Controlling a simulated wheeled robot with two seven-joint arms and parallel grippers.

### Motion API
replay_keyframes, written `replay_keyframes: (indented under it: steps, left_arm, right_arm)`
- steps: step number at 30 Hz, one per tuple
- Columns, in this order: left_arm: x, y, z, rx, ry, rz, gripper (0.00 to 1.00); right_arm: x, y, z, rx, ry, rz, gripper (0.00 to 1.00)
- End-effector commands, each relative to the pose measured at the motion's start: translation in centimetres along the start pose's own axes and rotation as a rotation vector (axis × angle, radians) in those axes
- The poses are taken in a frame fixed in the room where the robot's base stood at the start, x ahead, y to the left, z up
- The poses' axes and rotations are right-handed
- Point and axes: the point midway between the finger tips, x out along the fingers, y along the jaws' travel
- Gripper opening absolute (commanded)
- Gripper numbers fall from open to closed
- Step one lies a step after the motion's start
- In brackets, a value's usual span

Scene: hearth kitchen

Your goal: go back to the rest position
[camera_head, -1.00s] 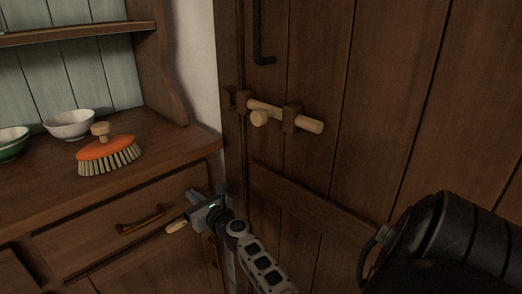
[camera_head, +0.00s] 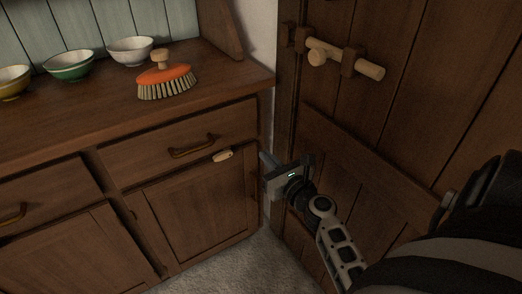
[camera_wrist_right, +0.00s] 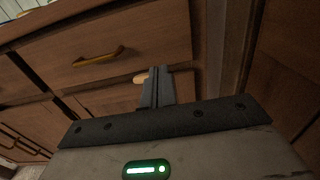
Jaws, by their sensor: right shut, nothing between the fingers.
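My right gripper (camera_head: 268,162) is in front of the gap between the wooden dresser and the plank door. Its fingers are together and hold nothing. In the right wrist view the shut fingers (camera_wrist_right: 157,86) point toward the dresser's drawer and cupboard fronts. My left gripper does not show in either view.
The dresser (camera_head: 120,120) bears an orange brush (camera_head: 168,80) and several bowls, one of them green (camera_head: 69,67). The door (camera_head: 375,150) has a wooden bolt (camera_head: 345,62). A small pale wooden catch (camera_head: 222,156) sits below the drawer. Stone floor (camera_head: 235,272) is clear below.

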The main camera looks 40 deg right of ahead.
Motion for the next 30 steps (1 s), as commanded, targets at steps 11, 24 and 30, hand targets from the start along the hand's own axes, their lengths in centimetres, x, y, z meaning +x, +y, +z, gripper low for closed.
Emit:
replay_keyframes:
  steps: [11, 24, 30]
  left_arm:
    - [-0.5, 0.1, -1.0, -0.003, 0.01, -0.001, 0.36]
    - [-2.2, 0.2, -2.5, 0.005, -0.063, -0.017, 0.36]
    - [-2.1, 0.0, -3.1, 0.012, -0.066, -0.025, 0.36]
  right_arm:
    - [-0.7, 1.1, 0.1, -0.129, 0.023, 0.036, 0.0]
    - [-12.3, 16.7, -1.2, -2.225, -0.174, 0.739, 0.0]
    - [-16.8, 19.5, -0.7, -2.809, -0.481, 0.899, 0.0]
